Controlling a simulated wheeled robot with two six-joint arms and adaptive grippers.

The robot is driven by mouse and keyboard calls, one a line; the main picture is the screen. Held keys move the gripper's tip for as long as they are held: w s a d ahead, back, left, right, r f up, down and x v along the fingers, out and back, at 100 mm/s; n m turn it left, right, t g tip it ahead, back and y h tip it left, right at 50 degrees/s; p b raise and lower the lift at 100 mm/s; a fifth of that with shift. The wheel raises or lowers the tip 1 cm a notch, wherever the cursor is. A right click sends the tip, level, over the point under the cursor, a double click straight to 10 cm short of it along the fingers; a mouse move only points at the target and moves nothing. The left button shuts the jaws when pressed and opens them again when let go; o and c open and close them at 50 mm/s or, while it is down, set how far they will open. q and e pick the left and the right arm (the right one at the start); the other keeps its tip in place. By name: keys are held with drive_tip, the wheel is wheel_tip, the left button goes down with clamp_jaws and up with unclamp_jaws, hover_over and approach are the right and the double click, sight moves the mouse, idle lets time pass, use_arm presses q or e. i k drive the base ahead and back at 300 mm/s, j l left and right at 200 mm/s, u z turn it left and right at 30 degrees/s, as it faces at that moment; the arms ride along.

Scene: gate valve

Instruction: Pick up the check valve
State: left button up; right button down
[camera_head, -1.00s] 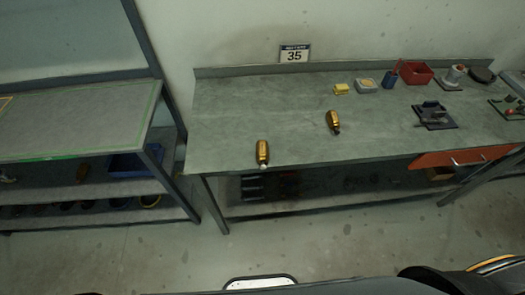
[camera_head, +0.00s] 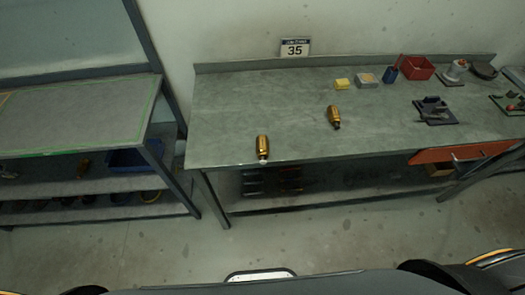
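Two brass-coloured, bottle-shaped fittings lie on the grey-green workbench (camera_head: 240,115). One brass fitting (camera_head: 262,147) is near the bench's front edge at the left, with a pale end toward the edge. The other brass fitting (camera_head: 333,115) is farther back and to the right, tilted slightly, with a dark end toward the front. I cannot tell which of them is the check valve. Neither of my grippers shows; only parts of my own body show along the bottom, well apart from both fittings.
A dark fixture (camera_head: 434,111) sits farther right. The bench's left part is clear.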

sight(261, 142)
drive_tip(key=k+l+z, duration=0.15)
drive_tip(key=l, duration=0.2)
drive_tip(key=k+l+z, duration=0.1)
drive_tip(key=l, duration=0.3)
drive_tip(key=k+l+z, duration=0.15)
drive_tip(key=l, duration=0.25)
